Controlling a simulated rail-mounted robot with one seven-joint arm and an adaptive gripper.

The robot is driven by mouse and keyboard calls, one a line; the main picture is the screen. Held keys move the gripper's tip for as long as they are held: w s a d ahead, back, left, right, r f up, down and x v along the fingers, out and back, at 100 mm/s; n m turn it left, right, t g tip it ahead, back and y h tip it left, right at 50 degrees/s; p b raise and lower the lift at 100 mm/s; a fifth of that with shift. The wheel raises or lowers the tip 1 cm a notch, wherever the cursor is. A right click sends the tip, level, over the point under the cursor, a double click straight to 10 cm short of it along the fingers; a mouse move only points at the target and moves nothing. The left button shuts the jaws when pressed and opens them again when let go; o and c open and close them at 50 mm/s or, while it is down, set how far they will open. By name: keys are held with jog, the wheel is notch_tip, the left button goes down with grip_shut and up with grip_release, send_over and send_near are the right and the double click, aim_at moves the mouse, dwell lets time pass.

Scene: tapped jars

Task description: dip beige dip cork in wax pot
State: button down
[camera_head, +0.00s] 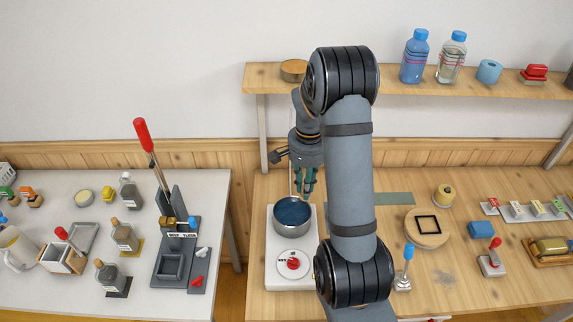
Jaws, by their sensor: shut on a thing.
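The wax pot (279,226) is a round metal pot with dark blue wax (293,211) in it. It stands on a white heater with a red knob. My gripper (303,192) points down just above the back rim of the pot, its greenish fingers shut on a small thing. The held thing is mostly hidden by the fingers, and I cannot make out its colour or whether it touches the wax. I cannot pick out the beige dip cork for certain. Several bottles stand on the left table, one with a brownish stopper (114,221).
A red-handled lever press (170,235) stands on the left table, with a gap between the tables. Right of my arm are a round wooden board (425,240), a blue-handled tool (406,262) and a blue block (481,229). A shelf (400,89) with bottles runs behind.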

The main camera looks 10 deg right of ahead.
jog(key=w+a+f+m+b, duration=0.2)
jog(key=w+f+b, duration=0.1)
jog(key=f, duration=0.7)
jog(key=shift+w+a+f, duration=0.2)
jog(key=shift+a+f, duration=0.05)
jog(key=shift+a, duration=0.1)
jog(key=shift+f+b, duration=1.35)
jog(key=shift+b, duration=0.4)
dwell(1.4)
jog(key=shift+r, duration=0.3)
dwell(2.9)
